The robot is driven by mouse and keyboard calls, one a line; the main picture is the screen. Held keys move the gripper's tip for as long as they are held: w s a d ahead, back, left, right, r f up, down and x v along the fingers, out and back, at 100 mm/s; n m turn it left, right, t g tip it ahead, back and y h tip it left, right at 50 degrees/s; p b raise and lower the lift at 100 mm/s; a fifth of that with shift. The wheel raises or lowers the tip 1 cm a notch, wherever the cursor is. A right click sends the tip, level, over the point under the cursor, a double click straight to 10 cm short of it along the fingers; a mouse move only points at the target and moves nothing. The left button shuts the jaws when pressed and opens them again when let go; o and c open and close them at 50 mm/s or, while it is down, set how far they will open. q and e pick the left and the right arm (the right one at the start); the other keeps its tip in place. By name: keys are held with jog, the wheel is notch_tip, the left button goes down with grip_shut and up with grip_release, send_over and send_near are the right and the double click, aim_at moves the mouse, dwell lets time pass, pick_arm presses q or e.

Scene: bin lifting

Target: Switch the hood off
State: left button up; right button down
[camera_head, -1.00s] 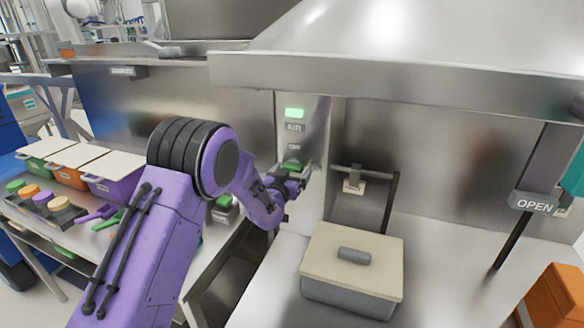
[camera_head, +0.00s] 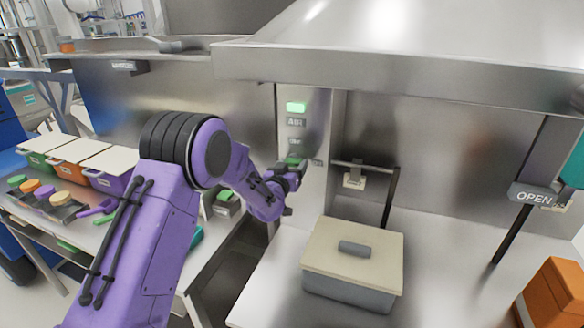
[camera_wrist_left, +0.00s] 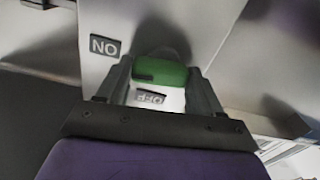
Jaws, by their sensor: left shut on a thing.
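The hood's control panel (camera_head: 316,120) is a pale upright strip with a lit green lamp (camera_head: 296,107) over an AIR label. My left gripper (camera_head: 299,168) is at the knob. In the left wrist view the green knob (camera_wrist_left: 160,72) sits between the two fingers, which are shut on it. The OFF label (camera_wrist_left: 151,98) shows upside down between the fingers, and the ON label (camera_wrist_left: 104,46) lies beyond the left finger. My right gripper is not in view.
The steel hood (camera_head: 400,75) overhangs the bench. A grey bin with a beige lid (camera_head: 325,240) stands on the bench right of my arm. An OPEN sign (camera_head: 534,196) and an orange box (camera_head: 555,298) are at right. Colored bins (camera_head: 75,150) stand at left.

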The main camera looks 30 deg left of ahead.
pick_arm(q)
jog(key=n+b, duration=0.1)
jog(key=n, duration=0.3)
jog(key=n+b, duration=0.1)
jog(key=n, duration=0.4)
jog(key=shift+a+b, duration=0.1)
jog(key=shift+b, duration=0.25)
jog(key=n+b, duration=0.1)
jog(key=n, duration=0.2)
jog(key=shift+b, duration=0.35)
jog(key=shift+a+r+n+b, duration=0.1)
jog(key=shift+n+b, duration=0.95)
jog(key=shift+n, duration=1.15)
jog(key=o, duration=1.1)
jog(key=shift+c, duration=0.2)
jog(key=shift+s, duration=0.1)
